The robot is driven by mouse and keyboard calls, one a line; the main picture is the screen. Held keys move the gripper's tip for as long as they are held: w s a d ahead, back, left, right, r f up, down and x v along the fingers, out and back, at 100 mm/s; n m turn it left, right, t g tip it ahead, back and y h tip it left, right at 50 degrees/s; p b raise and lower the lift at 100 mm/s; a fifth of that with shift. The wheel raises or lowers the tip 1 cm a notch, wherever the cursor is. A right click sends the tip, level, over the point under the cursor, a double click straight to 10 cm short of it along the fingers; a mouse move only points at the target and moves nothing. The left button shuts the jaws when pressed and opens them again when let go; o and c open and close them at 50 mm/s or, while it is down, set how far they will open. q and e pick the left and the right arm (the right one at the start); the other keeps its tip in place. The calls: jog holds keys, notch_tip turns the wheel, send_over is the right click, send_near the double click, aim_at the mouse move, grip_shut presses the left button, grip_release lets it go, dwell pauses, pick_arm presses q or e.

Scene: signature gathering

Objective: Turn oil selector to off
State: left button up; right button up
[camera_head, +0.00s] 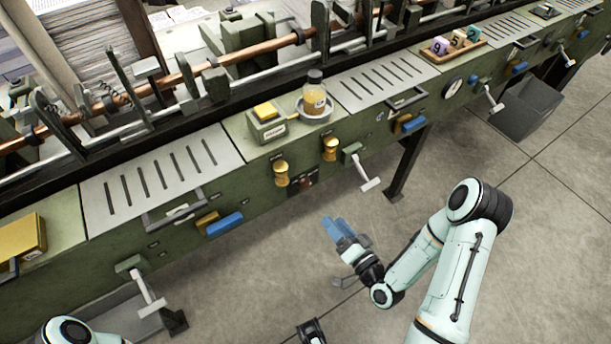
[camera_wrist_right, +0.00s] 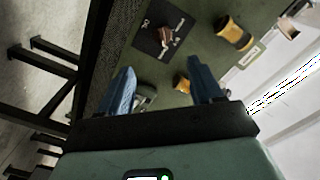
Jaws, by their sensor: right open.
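The oil selector appears to be the small reddish-brown knob (camera_head: 304,182) on a black plate, low on the green machine's front. In the right wrist view the knob (camera_wrist_right: 170,37) and its lettered black plate (camera_wrist_right: 151,49) show closer; the lettering is too small to read surely. My right gripper (camera_head: 336,227) has blue fingers and is held out below and in front of the plate, apart from it. In the right wrist view my right gripper (camera_wrist_right: 164,83) is open and empty, with the knob beyond the fingertips. My left gripper is not clearly in view.
Two brass knobs (camera_head: 281,174) (camera_head: 330,149) sit beside and above the plate. A white-handled lever (camera_head: 363,172) sticks out to its right. A jar (camera_head: 314,97) and a yellow-topped box (camera_head: 266,121) stand on the machine. A dark leg (camera_head: 405,165) stands farther right. The floor in front is open.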

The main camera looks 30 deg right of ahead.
aim_at(308, 187)
jog(key=w+b, duration=0.1)
jog(key=w, duration=0.3)
jog(key=w+b, duration=0.1)
jog(key=w, duration=0.4)
jog(key=w+a+b, duration=0.1)
jog(key=w, duration=0.3)
jog(key=shift+w+r, duration=0.2)
jog(key=shift+w, duration=0.05)
jog(key=c, duration=1)
